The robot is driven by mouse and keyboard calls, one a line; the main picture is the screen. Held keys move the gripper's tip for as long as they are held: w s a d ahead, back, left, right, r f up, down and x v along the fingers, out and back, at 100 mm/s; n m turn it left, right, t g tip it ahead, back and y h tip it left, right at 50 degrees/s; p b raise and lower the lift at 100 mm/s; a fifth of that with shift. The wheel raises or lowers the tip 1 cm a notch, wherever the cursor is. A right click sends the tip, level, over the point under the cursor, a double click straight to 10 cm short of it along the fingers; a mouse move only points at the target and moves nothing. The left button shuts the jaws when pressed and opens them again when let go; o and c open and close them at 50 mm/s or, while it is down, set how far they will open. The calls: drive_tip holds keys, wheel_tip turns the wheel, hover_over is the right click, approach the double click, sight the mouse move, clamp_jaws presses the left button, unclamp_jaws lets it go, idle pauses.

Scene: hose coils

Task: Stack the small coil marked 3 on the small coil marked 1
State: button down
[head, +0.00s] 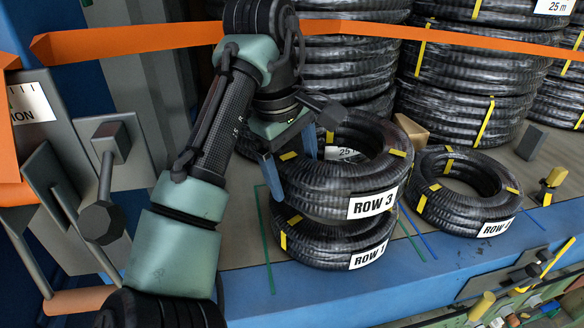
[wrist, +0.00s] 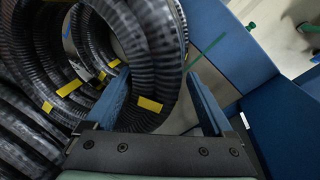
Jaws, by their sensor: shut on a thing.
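The small black coil labelled ROW 3 (head: 320,197) is level or nearly so, above the small coil labelled ROW 1 (head: 312,246). It sits slightly right of the lower coil, and I cannot tell whether the two touch. My gripper (head: 288,160) is shut on the left part of the ROW 3 coil's ring, one finger outside and one inside. In the wrist view the coil's ribbed tube (wrist: 153,80) with yellow bands lies between the fingers (wrist: 158,92). The ROW 1 coil rests on the shelf and is partly hidden by the upper coil.
A small coil labelled ROW 4 (head: 452,207) lies close on the right. Large coil stacks (head: 460,75) stand behind, with an orange strap (head: 480,38) across them. A cardboard box (head: 411,130) sits behind the coils. The blue shelf edge (head: 400,272) is in front.

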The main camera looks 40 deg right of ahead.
sight(296, 201)
drive_tip(key=shift+s+d+r, duration=0.1)
drive_tip(key=shift+s+r, duration=0.2)
drive_tip(key=shift+a+b+x, duration=0.25)
drive_tip(key=shift+b+x, duration=0.2)
drive_tip(key=shift+x, duration=0.7)
drive_tip(key=shift+a+b+x, duration=0.25)
drive_tip(key=shift+b+x, duration=0.2)
drive_tip(key=shift+x, duration=0.7)
drive_tip(key=shift+w+f, duration=0.1)
drive_tip(key=shift+f, duration=0.05)
drive_tip(key=shift+p, duration=0.85)
drive_tip(key=shift+a+f, duration=0.1)
drive_tip(key=shift+f, duration=0.6)
idle(0.7)
unclamp_jaws()
drive_tip(key=shift+s+a+f+b, duration=0.1)
drive_tip(key=shift+s+f+b, duration=0.1)
drive_tip(key=shift+f+b, duration=0.1)
drive_tip(key=shift+r, duration=0.1)
